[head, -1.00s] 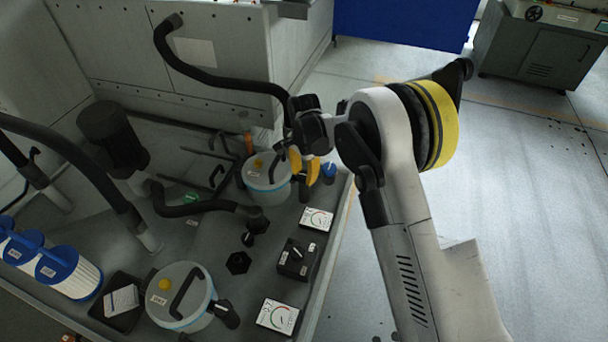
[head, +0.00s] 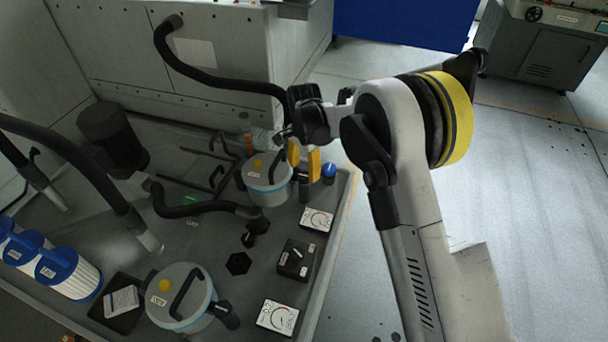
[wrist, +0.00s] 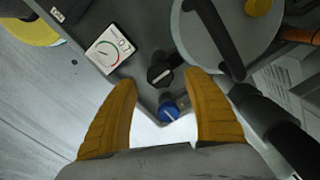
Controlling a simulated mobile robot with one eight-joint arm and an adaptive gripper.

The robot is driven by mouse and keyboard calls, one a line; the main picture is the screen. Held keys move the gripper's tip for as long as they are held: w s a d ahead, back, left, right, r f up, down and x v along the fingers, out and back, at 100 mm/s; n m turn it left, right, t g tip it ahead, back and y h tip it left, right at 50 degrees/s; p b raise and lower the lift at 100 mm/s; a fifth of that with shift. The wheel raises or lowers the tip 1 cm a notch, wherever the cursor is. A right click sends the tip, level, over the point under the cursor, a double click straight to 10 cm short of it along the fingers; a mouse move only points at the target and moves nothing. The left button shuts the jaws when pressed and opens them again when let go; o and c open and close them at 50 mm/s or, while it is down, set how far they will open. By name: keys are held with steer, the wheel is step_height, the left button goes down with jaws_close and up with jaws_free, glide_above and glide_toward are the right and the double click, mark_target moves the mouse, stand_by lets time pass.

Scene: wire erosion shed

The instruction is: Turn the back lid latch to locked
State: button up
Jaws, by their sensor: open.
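The back canister (head: 266,176) has a grey lid with a black handle and a yellow knob. It also shows at the upper right of the wrist view (wrist: 232,28). A black knob with a white pointer line (wrist: 160,75), probably the back lid latch, sits beside the canister's rim. In the head view, a dark part (head: 304,190) shows there below the fingers, partly hidden. My gripper (head: 304,160) is open, with yellow fingers pointing down above this spot. In the wrist view the knob appears between my fingertips (wrist: 160,79), apart from both. I cannot tell whether they straddle it.
A blue knob (head: 328,171) stands close by at the bench corner. A gauge (head: 316,219), a black switch box (head: 296,260) and a second gauge (head: 277,316) line the right edge. The front canister (head: 181,298) is nearer.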

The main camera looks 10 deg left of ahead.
mark_target(304, 175)
step_height(304, 175, up, 9)
stand_by(0.6)
